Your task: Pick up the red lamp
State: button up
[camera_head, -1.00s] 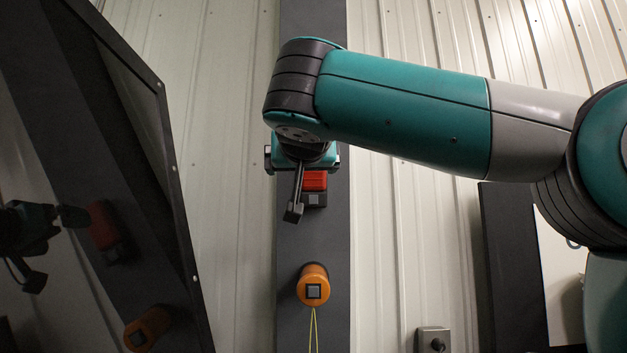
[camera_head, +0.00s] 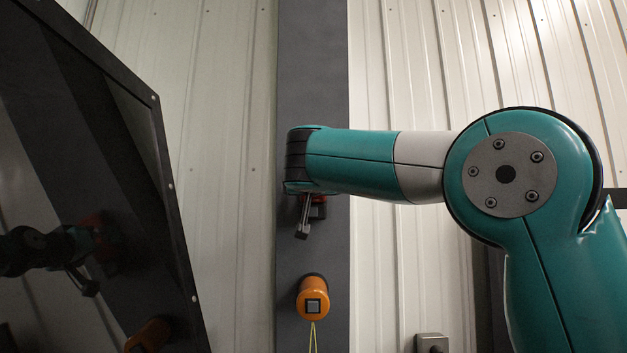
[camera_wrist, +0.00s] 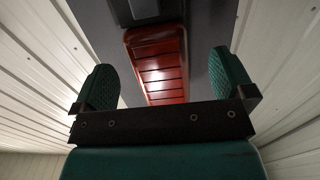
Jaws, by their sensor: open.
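The red lamp (camera_wrist: 156,68), a ribbed red block, shows in the wrist view. It is mounted on the dark grey post (camera_head: 312,80) and lies between the two green finger pads of my gripper (camera_wrist: 164,74). Gaps show on both sides of it, so the pads look apart from it. My gripper is open and empty. In the head view, my arm hides most of the lamp, and only a small dark red part (camera_head: 319,198) shows below the wrist.
An orange cylinder (camera_head: 312,289) with a square grey face and a yellow cord sits lower on the post. A large dark glossy panel (camera_head: 110,180) stands at the left and reflects the scene. Ribbed white wall lies behind. A small grey box (camera_head: 429,342) is at the bottom right.

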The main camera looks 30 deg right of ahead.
aim_at(313, 203)
jog(key=p+x, duration=0.2)
jog(key=x, duration=0.2)
jog(key=shift+d, duration=0.1)
jog(key=shift+s, duration=0.1)
jog(key=c, duration=1.1)
jog(key=s+a+r+b, duration=0.2)
jog(key=s+a, duration=0.3)
jog(key=s, duration=0.3)
jog(key=s+a+r+b, duration=0.2)
jog(key=s+a+r, duration=0.3)
jog(key=s, duration=0.2)
jog(key=shift+s+a, duration=0.35)
jog(key=shift+s, duration=0.05)
jog(key=shift+r, duration=0.1)
